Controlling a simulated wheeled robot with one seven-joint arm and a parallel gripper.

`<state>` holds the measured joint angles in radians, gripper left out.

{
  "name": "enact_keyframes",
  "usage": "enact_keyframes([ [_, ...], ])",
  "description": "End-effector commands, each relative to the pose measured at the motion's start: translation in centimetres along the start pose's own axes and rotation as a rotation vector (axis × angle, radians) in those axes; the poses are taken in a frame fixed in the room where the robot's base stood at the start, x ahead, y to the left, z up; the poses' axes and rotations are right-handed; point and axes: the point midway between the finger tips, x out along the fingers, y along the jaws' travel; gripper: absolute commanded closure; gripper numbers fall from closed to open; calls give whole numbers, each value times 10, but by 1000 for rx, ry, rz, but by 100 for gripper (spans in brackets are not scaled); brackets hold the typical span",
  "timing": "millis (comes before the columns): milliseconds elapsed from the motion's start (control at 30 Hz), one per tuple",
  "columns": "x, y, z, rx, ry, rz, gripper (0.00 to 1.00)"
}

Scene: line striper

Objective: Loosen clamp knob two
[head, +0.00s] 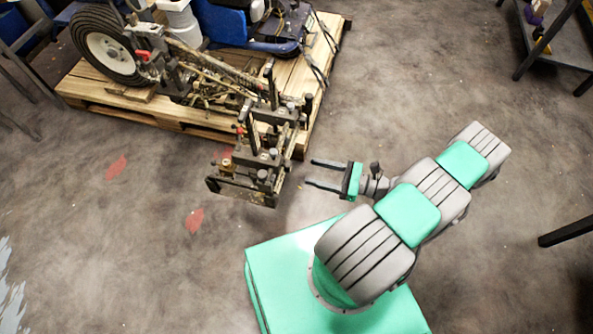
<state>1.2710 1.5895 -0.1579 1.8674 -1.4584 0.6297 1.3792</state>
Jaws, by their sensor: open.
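The line striper (190,75) stands on a wooden pallet at the upper left. Its clamp assembly (262,158) juts out past the pallet's front edge and carries several dark knobs and upright handles. Which of these is clamp knob two cannot be told from this view. My gripper (326,174) is open and empty, just right of the clamp assembly. Its two dark fingers point left toward the assembly, with a small gap between. No contact with a knob shows.
The pallet (150,115) edge lies beyond the clamp assembly. A dark shelf or table (560,45) stands at the upper right, and a dark bar (565,232) enters at the right edge. Dark frames stand at the upper left. The concrete floor (420,75) between is clear.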

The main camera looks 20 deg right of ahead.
Motion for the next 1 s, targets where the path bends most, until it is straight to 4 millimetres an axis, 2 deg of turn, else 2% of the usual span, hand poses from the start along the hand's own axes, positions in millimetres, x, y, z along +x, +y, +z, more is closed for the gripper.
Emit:
enact_keyframes([
  [200,44,3,0,2,1,8,47],
  [367,63,3,0,0,3,6,47],
  [633,66,2,1,-2,4,3,47],
  [1000,66,2,0,-1,4,4,77],
])
